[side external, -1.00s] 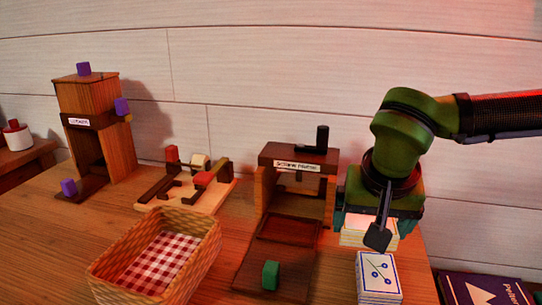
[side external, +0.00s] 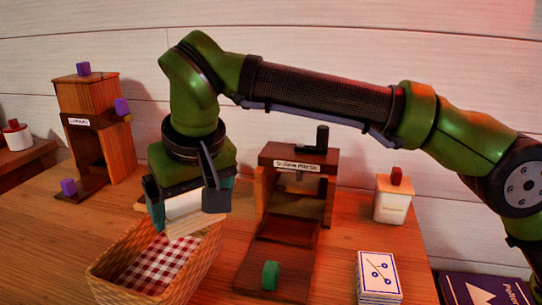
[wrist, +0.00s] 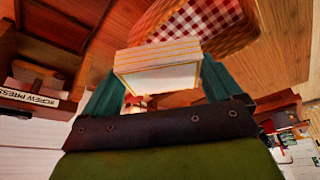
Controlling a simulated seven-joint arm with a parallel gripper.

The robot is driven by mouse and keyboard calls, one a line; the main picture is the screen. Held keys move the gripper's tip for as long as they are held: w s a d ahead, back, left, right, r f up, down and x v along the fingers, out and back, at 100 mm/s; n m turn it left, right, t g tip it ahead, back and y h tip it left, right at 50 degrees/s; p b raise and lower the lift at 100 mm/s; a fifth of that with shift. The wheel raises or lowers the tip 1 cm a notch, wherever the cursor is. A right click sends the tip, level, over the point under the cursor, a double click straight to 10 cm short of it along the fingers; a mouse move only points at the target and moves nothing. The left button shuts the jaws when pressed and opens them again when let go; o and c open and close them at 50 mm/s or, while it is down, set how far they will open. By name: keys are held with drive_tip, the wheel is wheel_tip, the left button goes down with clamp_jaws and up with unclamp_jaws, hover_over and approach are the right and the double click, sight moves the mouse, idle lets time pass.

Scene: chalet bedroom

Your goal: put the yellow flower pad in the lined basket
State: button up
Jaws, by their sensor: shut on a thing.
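My gripper (side external: 183,222) is shut on a pale cream block with a striped, layered edge, which looks like a pad (side external: 192,208). The pad also shows between the two fingers in the wrist view (wrist: 158,58). No flower is visible on it, so I cannot tell its design. The lined basket (side external: 203,262) is woven tan with a red and white checked cloth inside. It also shows at the top of the wrist view (wrist: 238,38). The pad is held above the back part of the basket. The basket looks empty where I can see in.
A wooden screw press (side external: 297,160) stands right of the basket, with a green block (side external: 271,275) in front. A white card pad with blue marks (side external: 377,278) and a white red-knobbed jar (side external: 393,203) are further right. A wooden tower (side external: 112,140) stands at the left.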

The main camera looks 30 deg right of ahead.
drive_tip(key=n+y, duration=0.1)
drive_tip(key=n, duration=0.1)
hover_over(163, 267)
drive_tip(key=s+d, duration=0.1)
drive_tip(key=s, duration=0.1)
drive_tip(key=shift+s+d+f, duration=0.1)
drive_tip(key=shift+d+f, duration=0.05)
drive_tip(key=shift+f, duration=0.55)
drive_tip(key=shift+n, duration=0.4)
drive_tip(key=shift+w+a+f, duration=0.1)
drive_tip(key=shift+a+f, duration=0.1)
drive_tip(key=shift+f, duration=1.85)
drive_tip(key=shift+w+a+f, duration=0.1)
drive_tip(key=shift+a+f, duration=0.05)
drive_tip(key=shift+f, duration=1.9)
drive_tip(key=shift+f, duration=0.2)
drive_tip(key=o, duration=0.8)
drive_tip(key=shift+r, duration=0.1)
